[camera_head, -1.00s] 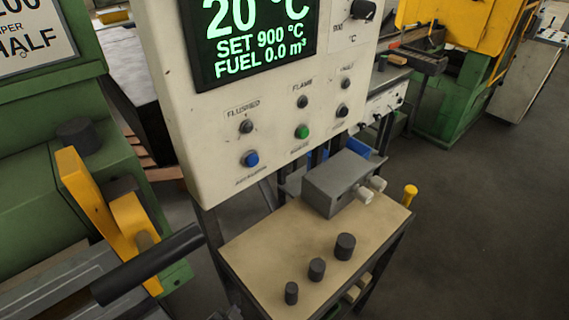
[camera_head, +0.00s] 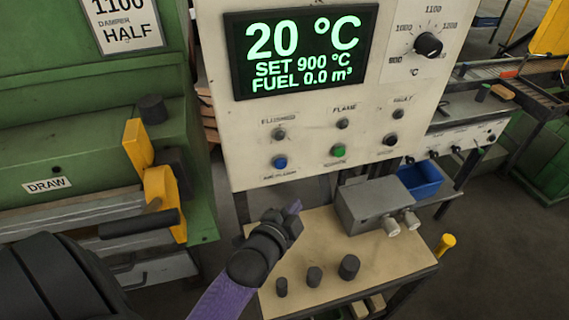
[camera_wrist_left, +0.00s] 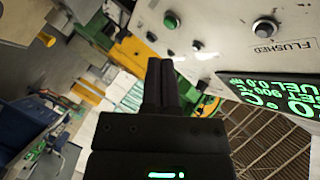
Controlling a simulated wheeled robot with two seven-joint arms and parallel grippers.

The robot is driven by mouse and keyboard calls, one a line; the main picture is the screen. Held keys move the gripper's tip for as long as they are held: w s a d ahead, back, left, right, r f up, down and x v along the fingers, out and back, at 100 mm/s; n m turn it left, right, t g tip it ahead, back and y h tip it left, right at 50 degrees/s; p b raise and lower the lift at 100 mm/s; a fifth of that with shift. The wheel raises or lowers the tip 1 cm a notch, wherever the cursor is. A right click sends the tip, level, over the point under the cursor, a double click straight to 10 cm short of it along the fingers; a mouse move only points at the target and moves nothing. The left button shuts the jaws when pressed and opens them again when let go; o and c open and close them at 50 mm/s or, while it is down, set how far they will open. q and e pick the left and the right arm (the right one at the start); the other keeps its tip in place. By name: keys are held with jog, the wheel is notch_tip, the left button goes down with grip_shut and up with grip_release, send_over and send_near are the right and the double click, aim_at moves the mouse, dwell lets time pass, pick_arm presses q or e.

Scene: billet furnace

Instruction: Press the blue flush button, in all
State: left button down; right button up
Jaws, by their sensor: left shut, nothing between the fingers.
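The blue flush button (camera_head: 280,162) sits low on the left of the pale control panel (camera_head: 310,115), under a dark round lamp (camera_head: 279,134) labelled FLUSHED. My left gripper (camera_head: 295,207) is shut and empty. In the head view its tips show below the blue button, apart from it in the picture, in front of the bench. The left wrist view shows the shut fingers (camera_wrist_left: 162,68) with the panel face beyond them. The FLUSHED label is at the right there, and I cannot make out the blue button in that view. My right gripper is not in view.
A green button (camera_head: 338,150) is right of the blue one. Below, the bench (camera_head: 325,235) holds a grey box (camera_head: 378,203) and several dark cylinders (camera_head: 349,267). The green furnace with a yellow handle (camera_head: 160,195) stands left. A blue bin (camera_head: 421,181) is behind the box.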

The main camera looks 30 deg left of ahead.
aim_at(281, 164)
pick_arm(q)
jog(key=w+a+b, duration=0.3)
jog(key=w+a, duration=0.2)
jog(key=a, duration=0.1)
jog(key=shift+w+a+b, duration=0.3)
jog(key=shift+w+a, duration=0.05)
jog(key=shift+w, duration=0.05)
dwell(1.9)
jog(key=shift+w+a, duration=0.25)
jog(key=shift+a, duration=0.05)
jog(key=shift+w+a, duration=0.25)
jog(key=shift+a, duration=0.05)
dwell(0.7)
jog(key=shift+d, duration=0.1)
jog(key=shift+s+d+p, duration=0.55)
